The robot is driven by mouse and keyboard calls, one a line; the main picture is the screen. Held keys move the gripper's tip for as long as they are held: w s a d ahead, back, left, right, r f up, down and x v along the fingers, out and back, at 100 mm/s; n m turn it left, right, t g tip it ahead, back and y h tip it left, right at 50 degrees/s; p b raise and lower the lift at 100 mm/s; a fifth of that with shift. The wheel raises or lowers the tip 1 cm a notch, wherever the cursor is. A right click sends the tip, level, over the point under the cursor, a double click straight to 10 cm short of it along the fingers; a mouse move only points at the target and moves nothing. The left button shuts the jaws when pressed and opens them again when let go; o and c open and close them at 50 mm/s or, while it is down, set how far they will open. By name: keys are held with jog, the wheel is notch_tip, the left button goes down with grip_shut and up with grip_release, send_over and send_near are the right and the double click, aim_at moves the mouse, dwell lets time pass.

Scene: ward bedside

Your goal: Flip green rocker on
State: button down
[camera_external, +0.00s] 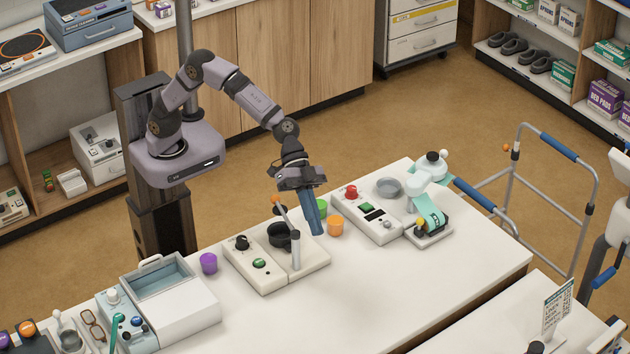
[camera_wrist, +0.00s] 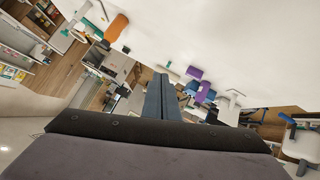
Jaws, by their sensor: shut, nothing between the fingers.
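A green rocker (camera_external: 366,208) sits on a white control box (camera_external: 377,225), beside a red knob (camera_external: 351,192) and a dark display. From here I cannot tell which way it is tipped. My gripper (camera_external: 317,233) points down with its long blue fingers shut and empty. It is left of the control box, between the orange cup (camera_external: 336,226) and the mixer-like device with the black pot. In the wrist view the shut fingers (camera_wrist: 162,85) show at the centre. I cannot make out the rocker there.
A white device (camera_external: 268,271) with a black knob and round green button stands left of my gripper. A green cup (camera_external: 320,205) stands close by. A grey bowl (camera_external: 389,187) and a white-and-teal device (camera_external: 430,205) are at right. The front tabletop is clear.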

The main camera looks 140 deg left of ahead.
jog(key=s+a+f+n+g+y, duration=0.1)
jog(key=s+a+f+n+y, duration=0.3)
jog(key=a, duration=0.3)
jog(key=s+a+f+n+g+y, duration=0.1)
jog(key=a+f+n+y, duration=0.1)
jog(key=a+n+y, duration=0.35)
jog(key=s+a+f+n+g+y, duration=0.2)
jog(key=s+a+n+g, duration=0.4)
jog(key=s, duration=0.8)
jog(key=a+n, duration=0.1)
jog(key=a, duration=0.2)
jog(key=shift+s+a+g, duration=0.15)
jog(key=shift+s+g, duration=0.05)
jog(key=shift+g, duration=0.1)
jog(key=shift+a+f, duration=0.1)
jog(key=shift+f, duration=0.1)
